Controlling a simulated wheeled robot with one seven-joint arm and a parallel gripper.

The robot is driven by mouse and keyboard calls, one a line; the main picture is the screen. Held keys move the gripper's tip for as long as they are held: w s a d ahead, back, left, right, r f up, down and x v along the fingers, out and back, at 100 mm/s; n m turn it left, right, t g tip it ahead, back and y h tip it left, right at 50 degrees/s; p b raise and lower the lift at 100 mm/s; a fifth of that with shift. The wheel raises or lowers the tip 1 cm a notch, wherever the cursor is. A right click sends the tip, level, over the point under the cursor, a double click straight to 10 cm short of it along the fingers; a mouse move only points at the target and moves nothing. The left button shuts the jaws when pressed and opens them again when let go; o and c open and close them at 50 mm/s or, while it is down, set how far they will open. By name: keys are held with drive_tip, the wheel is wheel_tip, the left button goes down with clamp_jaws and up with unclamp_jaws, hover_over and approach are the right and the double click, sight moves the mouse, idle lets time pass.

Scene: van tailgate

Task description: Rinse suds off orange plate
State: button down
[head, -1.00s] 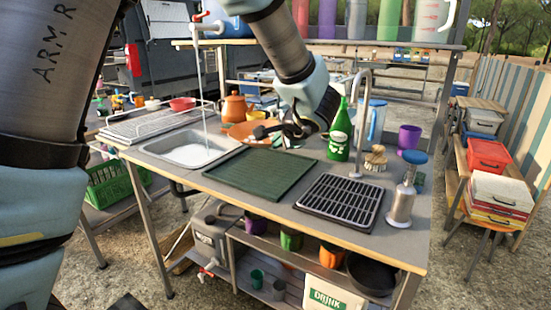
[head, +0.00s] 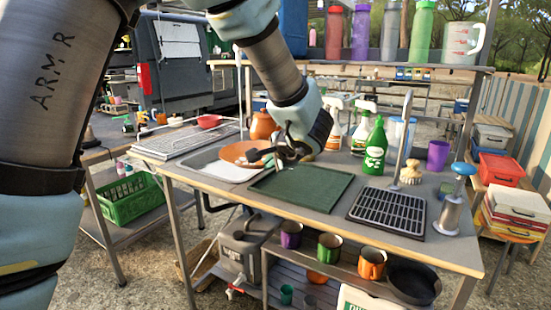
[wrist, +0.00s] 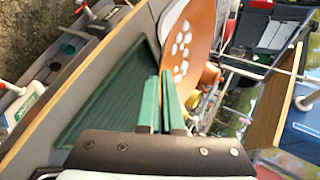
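The orange plate (head: 236,153) is over the right part of the sink (head: 207,159), tilted. In the wrist view, white suds spots show on the plate's face (wrist: 199,22). My gripper (head: 268,155) is at the plate's right edge. In the wrist view, my two green fingers (wrist: 161,80) are close together with the plate's rim at their tips, so my gripper looks shut on it. My arm crosses the area above the sink; the tap and any running water cannot be made out now.
A green drain mat (head: 300,187) lies right of the sink, with a black rack (head: 388,211) beyond it. A green soap bottle (head: 376,147) and spray bottles (head: 334,125) stand behind. A wire drying rack (head: 180,140) is to the left.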

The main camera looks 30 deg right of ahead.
drive_tip(key=w+a+f+n+g+y, duration=0.1)
drive_tip(key=w+a+f+n+y, duration=0.2)
drive_tip(key=a+f, duration=0.5)
drive_tip(key=w+a+f+n+g+y, duration=0.2)
drive_tip(key=a+f+n, duration=0.3)
drive_tip(key=a, duration=1.5)
drive_tip(key=w+a+f+n+g+y, duration=0.1)
drive_tip(key=w+a+f+n+y, duration=0.3)
drive_tip(key=a+f, duration=0.9)
drive_tip(key=shift+w+a+g+y, duration=0.25)
drive_tip(key=shift+a+y, duration=0.25)
drive_tip(key=shift+a, duration=0.5)
